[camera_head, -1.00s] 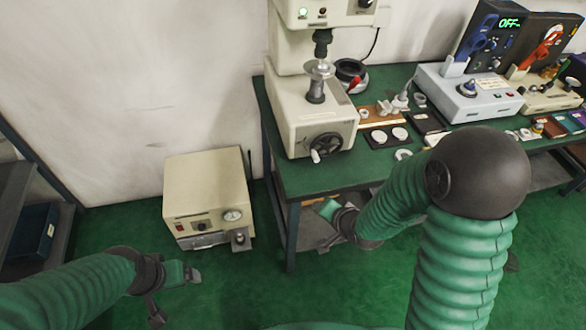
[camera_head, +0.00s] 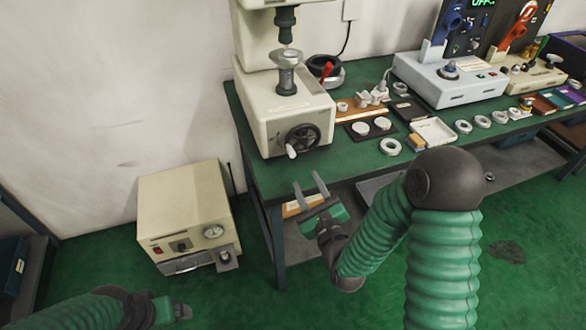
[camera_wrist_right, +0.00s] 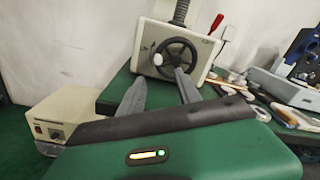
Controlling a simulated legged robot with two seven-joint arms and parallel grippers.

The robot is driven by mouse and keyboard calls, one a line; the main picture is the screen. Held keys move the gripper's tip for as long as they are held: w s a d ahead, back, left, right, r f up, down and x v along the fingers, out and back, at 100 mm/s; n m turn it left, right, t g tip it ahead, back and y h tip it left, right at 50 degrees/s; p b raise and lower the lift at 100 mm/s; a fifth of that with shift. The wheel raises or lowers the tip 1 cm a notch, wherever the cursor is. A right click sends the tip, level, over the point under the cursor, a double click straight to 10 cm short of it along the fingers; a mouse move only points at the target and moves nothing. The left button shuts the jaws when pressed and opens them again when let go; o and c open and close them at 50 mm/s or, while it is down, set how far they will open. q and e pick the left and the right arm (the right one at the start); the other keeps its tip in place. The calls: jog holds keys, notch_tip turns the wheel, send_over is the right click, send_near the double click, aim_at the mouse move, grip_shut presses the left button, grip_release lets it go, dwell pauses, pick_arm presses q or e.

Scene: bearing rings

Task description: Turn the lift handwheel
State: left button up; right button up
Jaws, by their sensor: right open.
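The lift handwheel (camera_head: 302,138) is a dark spoked wheel with a white knob, on the front of the cream press (camera_head: 250,110) on the green bench. It also shows in the right wrist view (camera_wrist_right: 176,58), ahead of the fingers. My right gripper (camera_head: 309,185) is open and empty, just off the bench's front edge, below and apart from the handwheel. Its two grey fingers (camera_wrist_right: 157,88) point toward the wheel in the wrist view. My left gripper (camera_head: 182,312) is low at the bottom left, far from the wheel; its fingers are too unclear to judge.
A cream box with a gauge (camera_head: 185,210) stands on the floor left of the bench. Several rings, a black pad with two discs (camera_head: 370,128) and a white tray (camera_head: 433,132) lie right of the press. The bench edge (camera_head: 300,185) is close to my right gripper.

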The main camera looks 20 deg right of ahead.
aim_at(293, 155)
jog(key=w, duration=0.3)
jog(key=w+a, duration=0.1)
jog(key=w, duration=0.6)
jog(key=shift+w+a+r, duration=0.1)
jog(key=shift+w+a, duration=0.05)
jog(key=shift+w, duration=0.55)
jog(key=shift+w+d, duration=0.15)
jog(key=shift+d, duration=0.45)
jog(key=shift+a, duration=0.25)
jog(key=c, duration=0.6)
jog(key=shift+a, duration=0.1)
jog(key=shift+c, duration=1.2)
grip_shut()
